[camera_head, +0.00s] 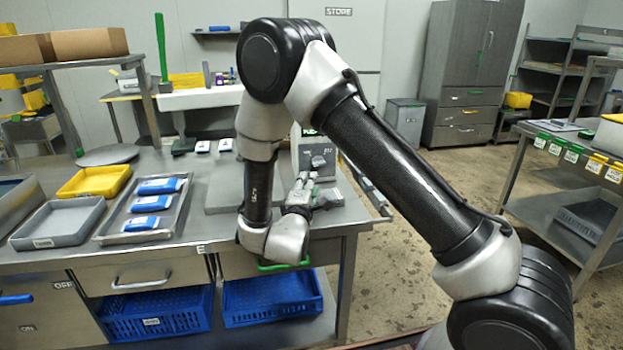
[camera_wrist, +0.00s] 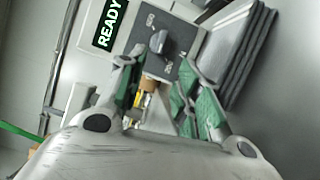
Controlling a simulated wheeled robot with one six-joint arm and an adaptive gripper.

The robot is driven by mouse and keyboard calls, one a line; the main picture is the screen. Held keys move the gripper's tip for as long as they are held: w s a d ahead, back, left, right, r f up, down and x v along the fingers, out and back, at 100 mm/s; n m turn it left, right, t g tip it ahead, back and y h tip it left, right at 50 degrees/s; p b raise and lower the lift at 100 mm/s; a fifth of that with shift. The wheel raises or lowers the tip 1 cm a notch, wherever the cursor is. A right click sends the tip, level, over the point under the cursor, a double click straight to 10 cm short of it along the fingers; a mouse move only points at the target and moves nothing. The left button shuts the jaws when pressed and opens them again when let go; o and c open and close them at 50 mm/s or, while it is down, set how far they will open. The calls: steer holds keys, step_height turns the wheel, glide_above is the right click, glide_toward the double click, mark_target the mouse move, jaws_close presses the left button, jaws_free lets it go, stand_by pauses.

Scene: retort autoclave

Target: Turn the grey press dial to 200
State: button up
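The grey press dial (camera_wrist: 158,42) is a dark grey knob on a grey panel (camera_wrist: 181,60) with small white markings around it. The markings are too small and tilted to read surely, so I cannot tell the setting. In the head view the press (camera_head: 316,158) stands at the right end of the steel table, partly hidden behind my arm. My gripper (camera_wrist: 157,68) has two green-padded fingers spread apart, pointing toward the panel. The dial lies ahead of the gap between the fingertips, and they look clear of it. My gripper also shows in the head view (camera_head: 308,188), in front of the press.
A green-lit READY display (camera_wrist: 110,24) is beside the dial panel. Dark stacked plates (camera_wrist: 240,55) lie on the panel's other side. On the table (camera_head: 190,250) are a tray of blue-and-white packs (camera_head: 107,236), a yellow tray (camera_head: 95,194) and a grey tray (camera_head: 30,241).

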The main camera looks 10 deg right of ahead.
steer(key=shift+s+a, duration=0.1)
steer(key=shift+s, duration=0.3)
